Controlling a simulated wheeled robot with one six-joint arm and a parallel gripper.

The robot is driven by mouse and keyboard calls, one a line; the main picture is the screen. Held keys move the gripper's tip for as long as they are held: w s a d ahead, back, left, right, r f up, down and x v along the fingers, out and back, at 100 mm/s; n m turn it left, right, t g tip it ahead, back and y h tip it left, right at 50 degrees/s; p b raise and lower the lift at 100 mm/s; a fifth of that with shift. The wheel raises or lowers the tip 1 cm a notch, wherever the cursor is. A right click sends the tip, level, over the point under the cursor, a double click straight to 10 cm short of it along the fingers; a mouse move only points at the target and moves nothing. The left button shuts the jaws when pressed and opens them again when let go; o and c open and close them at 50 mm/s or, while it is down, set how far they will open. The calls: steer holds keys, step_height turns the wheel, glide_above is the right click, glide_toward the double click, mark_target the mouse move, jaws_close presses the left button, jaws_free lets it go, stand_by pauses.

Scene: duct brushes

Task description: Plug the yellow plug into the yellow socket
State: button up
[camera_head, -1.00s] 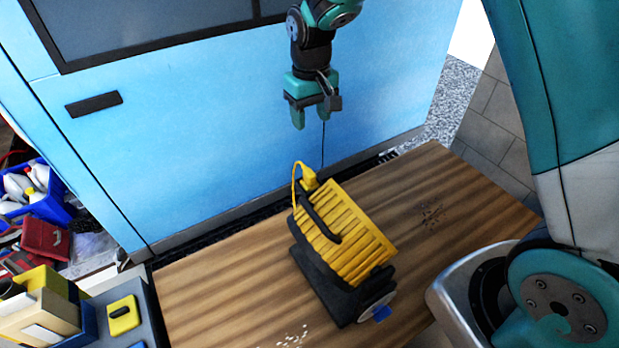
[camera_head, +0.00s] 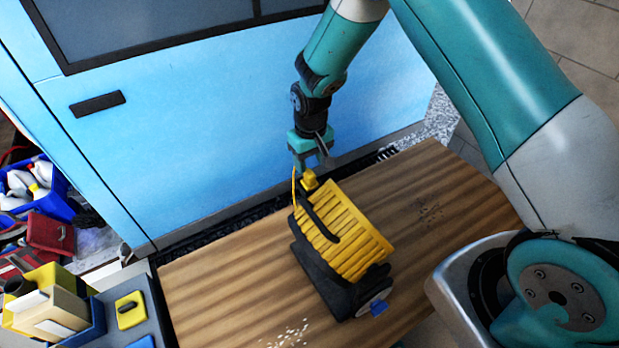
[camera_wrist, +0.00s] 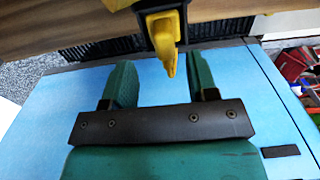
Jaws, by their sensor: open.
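The yellow plug (camera_head: 309,181) sits at the back top end of a yellow ribbed machine (camera_head: 345,235) on the wooden table, with a yellow cable looping down beside it. My gripper (camera_head: 311,168) is open just above the plug, fingers pointing down. In the wrist view, yellow and dark parts of the plug (camera_wrist: 163,30) show between and beyond the two green fingers (camera_wrist: 159,62). I cannot tell whether the fingers touch it. A yellow plate with a dark slot (camera_head: 130,310), possibly the yellow socket, lies on a grey surface at lower left.
The wooden table (camera_head: 220,285) is mostly bare around the machine, with pale specks at its front. A blue cabinet (camera_head: 190,140) stands close behind. Yellow and blue boxes (camera_head: 50,305) are at lower left; a bin of bottles (camera_head: 35,190) is at far left.

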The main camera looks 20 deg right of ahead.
mark_target(309, 172)
steer(key=shift+s+f+p, duration=0.1)
steer(key=shift+f+p, duration=0.15)
steer(key=shift+p, duration=0.05)
steer(key=shift+s+a+f+p, duration=0.15)
steer(key=shift+f+p, duration=0.35)
steer(key=shift+f, duration=0.7)
steer(key=shift+a+f+p, duration=0.1)
steer(key=shift+f+p, duration=0.4)
steer(key=shift+f, duration=0.65)
steer(key=shift+c, duration=0.4)
steer(key=c, duration=0.9)
